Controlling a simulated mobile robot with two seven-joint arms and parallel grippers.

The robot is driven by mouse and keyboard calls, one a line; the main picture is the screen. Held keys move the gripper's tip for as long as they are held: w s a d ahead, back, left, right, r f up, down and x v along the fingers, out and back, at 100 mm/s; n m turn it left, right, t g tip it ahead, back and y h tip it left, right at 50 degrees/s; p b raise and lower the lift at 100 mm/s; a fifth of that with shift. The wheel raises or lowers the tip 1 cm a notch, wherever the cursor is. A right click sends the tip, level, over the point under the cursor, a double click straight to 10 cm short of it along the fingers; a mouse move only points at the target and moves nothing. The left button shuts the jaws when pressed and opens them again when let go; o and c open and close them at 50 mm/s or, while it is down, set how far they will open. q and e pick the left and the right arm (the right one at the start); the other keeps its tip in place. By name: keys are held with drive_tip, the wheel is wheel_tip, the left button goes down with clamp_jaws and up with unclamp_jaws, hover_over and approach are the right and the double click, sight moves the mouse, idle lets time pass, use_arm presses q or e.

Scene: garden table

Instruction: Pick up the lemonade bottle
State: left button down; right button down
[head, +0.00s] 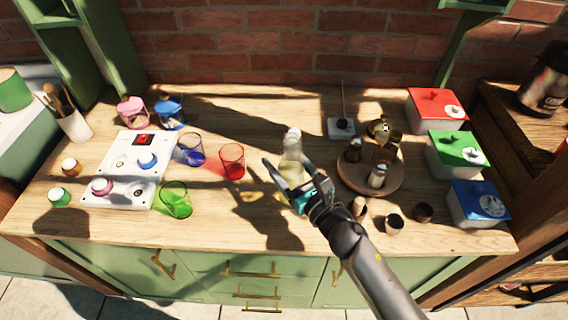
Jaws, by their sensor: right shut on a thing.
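The lemonade bottle (292,162) is clear with pale yellow liquid and stands near the middle of the wooden table. My right gripper (291,181) comes in from the lower right and is shut on the bottle's lower body, with a finger on each side. The bottle looks close to upright. I cannot tell whether its base touches the table, since the gripper hides part of it. My left gripper is not in view.
Red (232,161), blue (191,150) and green (175,200) glasses stand left of the bottle. A round wooden tray (349,184) with several small containers is close on the right. Red, green and blue boxes (479,204) line the right edge. A brick wall (260,50) stands behind.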

wheel_tip(320, 180, up, 16)
drive_tip(key=p, duration=0.8)
drive_tip(key=shift+f, duration=0.25)
